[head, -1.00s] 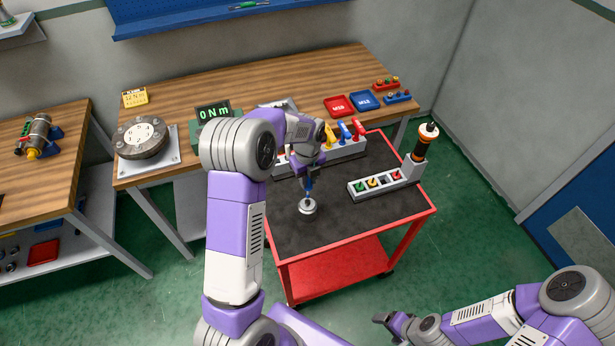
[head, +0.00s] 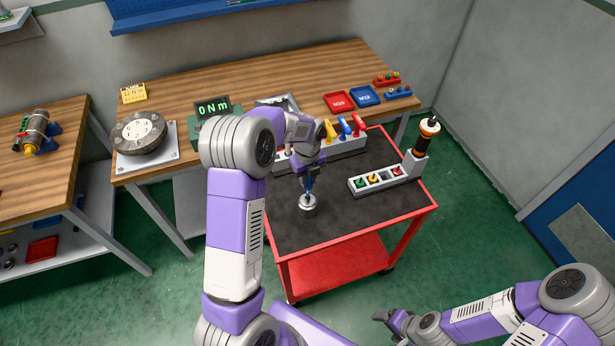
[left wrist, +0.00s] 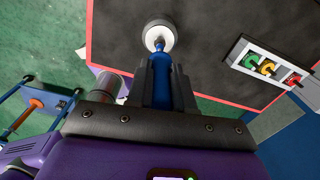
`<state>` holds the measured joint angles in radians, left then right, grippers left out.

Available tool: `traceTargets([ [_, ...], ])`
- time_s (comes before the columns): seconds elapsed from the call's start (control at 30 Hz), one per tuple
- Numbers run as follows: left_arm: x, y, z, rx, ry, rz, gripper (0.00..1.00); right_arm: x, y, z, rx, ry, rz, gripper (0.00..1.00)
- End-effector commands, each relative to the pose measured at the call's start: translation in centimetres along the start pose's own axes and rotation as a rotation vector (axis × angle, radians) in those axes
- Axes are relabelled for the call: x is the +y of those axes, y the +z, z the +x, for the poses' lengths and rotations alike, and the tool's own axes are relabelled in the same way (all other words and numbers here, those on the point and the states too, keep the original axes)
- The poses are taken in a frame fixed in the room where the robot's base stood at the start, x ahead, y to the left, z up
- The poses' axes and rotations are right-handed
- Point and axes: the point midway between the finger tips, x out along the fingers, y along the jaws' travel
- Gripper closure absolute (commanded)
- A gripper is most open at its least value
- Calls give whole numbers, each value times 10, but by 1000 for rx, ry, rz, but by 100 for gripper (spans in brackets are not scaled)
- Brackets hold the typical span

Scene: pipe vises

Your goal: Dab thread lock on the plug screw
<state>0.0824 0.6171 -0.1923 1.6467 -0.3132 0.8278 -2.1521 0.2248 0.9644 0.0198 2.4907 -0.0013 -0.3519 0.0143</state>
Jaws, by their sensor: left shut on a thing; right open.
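My left gripper (head: 308,180) is shut on a slim blue piece (left wrist: 160,68) above the dark cart top. A round white-silver disc (head: 307,202) with a darker centre is at the lower end of the blue piece. The disc also shows in the left wrist view (left wrist: 158,37). I cannot tell whether the disc is joined to the blue piece or only touched by it, or whether it rests on the cart. My right gripper (head: 381,316) is open and empty, low in front of the cart. I cannot pick out the thread lock or plug screw with certainty.
The red cart (head: 350,231) has a grey block (head: 377,182) with green, yellow and red pieces and an upright black-orange tool (head: 426,138). A rack (head: 345,147) with coloured handles stands behind. Red (head: 339,102) and blue (head: 364,96) trays lie on the bench. The cart's front is clear.

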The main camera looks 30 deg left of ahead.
Motion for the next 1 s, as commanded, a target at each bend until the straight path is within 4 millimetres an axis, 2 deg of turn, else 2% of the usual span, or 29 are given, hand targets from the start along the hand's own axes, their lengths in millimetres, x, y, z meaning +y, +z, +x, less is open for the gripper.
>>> traceTargets([
  [1.0, 0, 0, 6, 0, 0, -1, 98, 1, 0, 4, 0, 0, 0, 21],
])
